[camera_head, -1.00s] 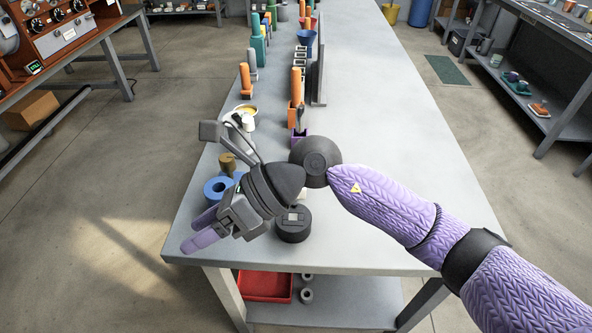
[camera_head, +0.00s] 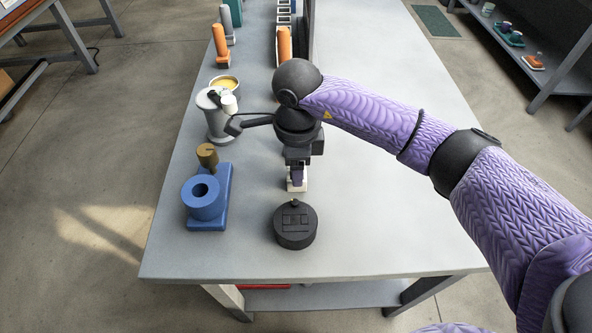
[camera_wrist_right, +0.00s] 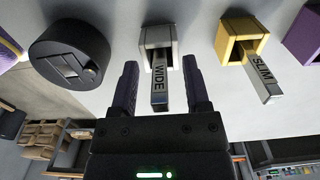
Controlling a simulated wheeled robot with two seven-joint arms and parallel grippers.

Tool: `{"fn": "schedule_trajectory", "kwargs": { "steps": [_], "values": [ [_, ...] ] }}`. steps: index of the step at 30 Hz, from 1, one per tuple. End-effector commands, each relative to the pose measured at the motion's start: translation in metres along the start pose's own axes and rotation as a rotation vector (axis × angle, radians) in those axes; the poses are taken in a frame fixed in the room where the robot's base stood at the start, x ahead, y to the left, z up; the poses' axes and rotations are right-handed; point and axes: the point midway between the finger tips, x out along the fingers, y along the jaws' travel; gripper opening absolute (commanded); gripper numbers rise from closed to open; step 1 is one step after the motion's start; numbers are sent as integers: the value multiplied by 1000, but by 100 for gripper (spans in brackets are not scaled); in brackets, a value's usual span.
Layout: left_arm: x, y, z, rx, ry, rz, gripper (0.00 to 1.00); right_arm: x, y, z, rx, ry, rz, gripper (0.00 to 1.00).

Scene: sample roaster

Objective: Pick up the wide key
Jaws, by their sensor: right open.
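The wide key (camera_wrist_right: 160,82) is a grey bar marked WIDE, seated with one end in a square silver holder (camera_wrist_right: 160,36) in the right wrist view. My right gripper (camera_wrist_right: 160,68) is open, with one purple-padded finger on each side of the key and small gaps visible. In the head view the right gripper (camera_head: 298,174) points down over a pale holder (camera_head: 297,187), and hides the key there. A slim key (camera_wrist_right: 263,80), marked SLIM, sits in a yellow holder (camera_wrist_right: 238,30) beside it. My left gripper is not in view.
A black round block with slots (camera_head: 295,232) stands near the table's front edge; it also shows in the wrist view (camera_wrist_right: 68,58). A blue fixture (camera_head: 205,208) and a grey stand (camera_head: 215,125) are on the left. The table's right side is clear.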

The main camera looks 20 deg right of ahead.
Motion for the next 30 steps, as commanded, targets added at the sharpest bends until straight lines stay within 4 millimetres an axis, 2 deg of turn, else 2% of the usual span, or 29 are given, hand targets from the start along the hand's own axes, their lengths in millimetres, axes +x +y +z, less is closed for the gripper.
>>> {"fn": "schedule_trajectory", "kwargs": {
  "steps": [5,8,14,26,28,30],
  "values": [
    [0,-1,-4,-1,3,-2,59,1,0,0,-1,-1,-1,60],
    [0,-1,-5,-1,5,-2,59,1,0,0,-1,-1,-1,43],
    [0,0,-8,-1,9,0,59,1,0,0,0,-2,-1,1],
    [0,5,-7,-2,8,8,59,0,0,0,0,-2,-1,0],
    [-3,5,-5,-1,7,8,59,-6,0,0,0,-3,-3,0],
    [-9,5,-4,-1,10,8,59,-22,-1,0,0,-3,-6,0]
  ]
}}
